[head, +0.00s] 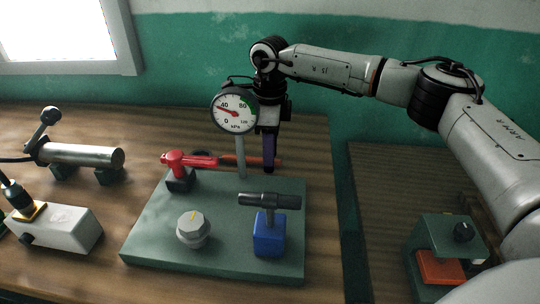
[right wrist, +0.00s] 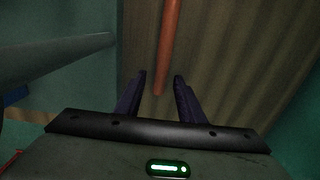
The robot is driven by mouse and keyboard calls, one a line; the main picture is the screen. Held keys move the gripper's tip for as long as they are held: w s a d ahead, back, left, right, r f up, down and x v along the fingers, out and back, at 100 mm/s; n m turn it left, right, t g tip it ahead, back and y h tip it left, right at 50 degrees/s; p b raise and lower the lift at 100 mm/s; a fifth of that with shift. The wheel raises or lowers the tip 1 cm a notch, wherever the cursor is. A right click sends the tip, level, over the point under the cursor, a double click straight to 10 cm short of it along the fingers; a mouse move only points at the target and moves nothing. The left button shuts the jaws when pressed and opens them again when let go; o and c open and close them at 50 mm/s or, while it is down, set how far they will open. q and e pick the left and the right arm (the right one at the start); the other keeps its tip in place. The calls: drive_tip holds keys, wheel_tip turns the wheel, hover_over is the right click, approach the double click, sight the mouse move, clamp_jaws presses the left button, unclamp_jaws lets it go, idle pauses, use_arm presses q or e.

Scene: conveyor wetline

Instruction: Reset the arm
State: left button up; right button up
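My right arm (head: 330,68) reaches in from the right, above the bench. My right gripper (head: 268,168) points down just right of the gauge post, over the back of the green plate (head: 150,245). In the right wrist view its two dark purple fingers (right wrist: 158,85) stand apart, with nothing gripped between them. My left gripper is not in view.
The plate carries a pressure gauge (head: 234,111), a red-handled valve (head: 178,163), a grey knob (head: 193,230) and a blue T-handled valve (head: 269,234). A metal cylinder (head: 85,155) and white box (head: 62,229) stand left. A green-and-orange device (head: 440,268) stands right.

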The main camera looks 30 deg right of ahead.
wheel_tip(320, 180, up, 10)
idle(0.3)
